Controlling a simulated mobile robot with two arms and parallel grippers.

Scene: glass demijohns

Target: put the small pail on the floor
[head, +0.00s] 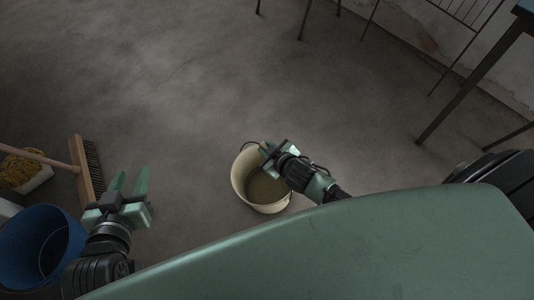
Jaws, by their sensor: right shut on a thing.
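The small cream pail (240,182) is in the middle of the head view, upright or nearly so, its open top facing me and its inside dull brown. My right gripper (267,150) is at the pail's far rim, shut on the pail by its rim or thin dark handle; the arm hides which. The pail's right side is partly covered by my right arm. I cannot tell whether its base touches the grey floor (180,90) or hangs just above it. My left gripper (129,184) is open and empty, left of the pail and well apart from it.
A blue bucket (30,222) stands at the lower left beside my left arm. A broom (82,168) and a white container with yellow stuff (22,176) are behind it. Dark table legs (470,80) stand at the upper right. The floor beyond the pail is clear.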

